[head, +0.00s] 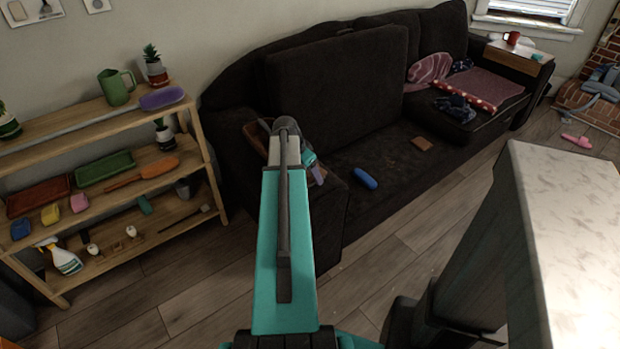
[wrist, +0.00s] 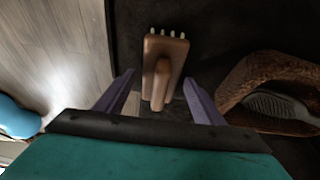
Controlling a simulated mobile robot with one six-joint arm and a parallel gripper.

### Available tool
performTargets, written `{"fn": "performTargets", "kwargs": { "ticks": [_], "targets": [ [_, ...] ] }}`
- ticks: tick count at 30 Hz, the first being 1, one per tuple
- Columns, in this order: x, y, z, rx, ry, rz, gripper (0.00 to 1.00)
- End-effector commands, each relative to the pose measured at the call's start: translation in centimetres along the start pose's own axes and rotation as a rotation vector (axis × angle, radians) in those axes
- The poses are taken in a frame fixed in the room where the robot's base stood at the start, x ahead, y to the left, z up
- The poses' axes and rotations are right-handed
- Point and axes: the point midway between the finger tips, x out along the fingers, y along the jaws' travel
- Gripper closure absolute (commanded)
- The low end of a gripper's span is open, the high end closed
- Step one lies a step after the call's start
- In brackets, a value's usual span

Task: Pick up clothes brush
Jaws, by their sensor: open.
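A brown wooden brush with a raised handle and several pale bristle tufts, which looks like the clothes brush (wrist: 154,48), lies on a dark surface in the wrist view. My gripper (wrist: 160,78) is open, its two purple fingers on either side of the brush's near part. I see a gap on each side and no clear contact. How far the fingertips are above the surface I cannot tell. In the head view my arm hides the brush, and the gripper is mostly hidden at the arm of the dark sofa (head: 334,222).
A brown basket (wrist: 236,83) holding a dark grey ridged object (wrist: 278,106) stands close to the right finger. A blue object (head: 364,179) and a brown block (head: 422,143) lie on the sofa seat. Shelves (head: 205,150) stand left; a pale-topped counter (head: 570,225) stands right.

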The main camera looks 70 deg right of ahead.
Motion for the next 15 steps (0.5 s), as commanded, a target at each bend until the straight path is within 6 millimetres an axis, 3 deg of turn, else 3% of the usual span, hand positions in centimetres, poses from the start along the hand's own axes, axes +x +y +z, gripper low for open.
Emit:
{"fn": "performTargets", "kwargs": {
  "ticks": [10, 11, 15],
  "targets": [
    [-0.03, 0.01, -0.01, 0.000, 0.000, 0.000, 0.38],
    [-0.03, 0.01, -0.01, 0.000, 0.000, 0.000, 0.39],
    [-0.01, 0.06, -0.08, 0.001, 0.000, 0.001, 0.63]
  ]
}}
